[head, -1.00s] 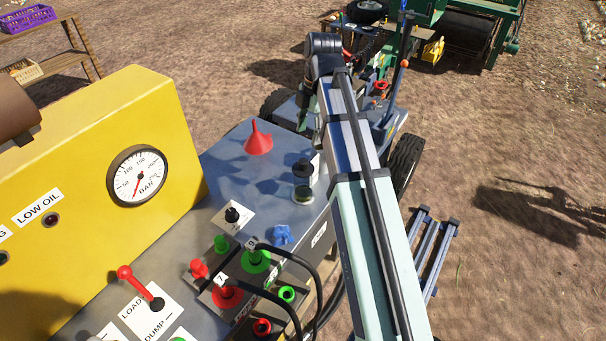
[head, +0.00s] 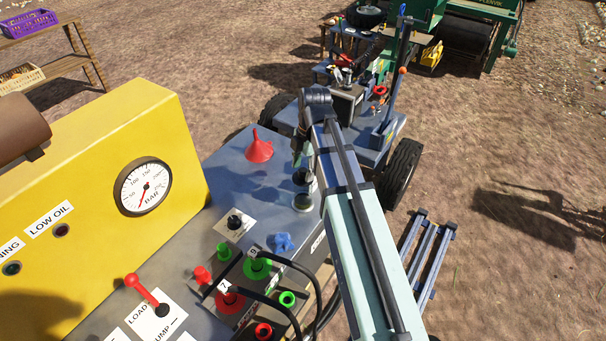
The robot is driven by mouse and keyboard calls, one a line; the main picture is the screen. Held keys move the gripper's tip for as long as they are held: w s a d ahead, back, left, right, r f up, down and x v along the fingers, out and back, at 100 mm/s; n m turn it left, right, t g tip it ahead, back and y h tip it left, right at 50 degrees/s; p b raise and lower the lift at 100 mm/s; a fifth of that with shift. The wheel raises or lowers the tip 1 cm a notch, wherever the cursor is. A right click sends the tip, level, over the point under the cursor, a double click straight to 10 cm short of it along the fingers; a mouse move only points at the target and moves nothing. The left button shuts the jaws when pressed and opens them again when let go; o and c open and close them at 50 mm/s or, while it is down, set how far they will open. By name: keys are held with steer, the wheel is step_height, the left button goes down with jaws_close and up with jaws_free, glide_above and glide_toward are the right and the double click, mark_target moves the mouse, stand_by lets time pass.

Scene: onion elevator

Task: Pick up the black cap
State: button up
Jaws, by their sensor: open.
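The black cap (head: 300,178) is on the grey-blue deck of the machine, behind a round filler opening with a metal rim (head: 303,203). My gripper (head: 304,163) points down right over the cap and covers part of it. The fingers are open, and they look close to the cap's top. I cannot tell whether they touch it or are around it.
A blue star-shaped knob (head: 283,242) and hoses with red and green couplings (head: 257,266) are nearer. A yellow gauge panel (head: 110,190) rises at the left. A wheeled cart (head: 375,155) is behind.

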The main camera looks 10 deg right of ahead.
steer(key=shift+f, duration=0.6)
jaws_close()
steer(key=shift+r, duration=0.15)
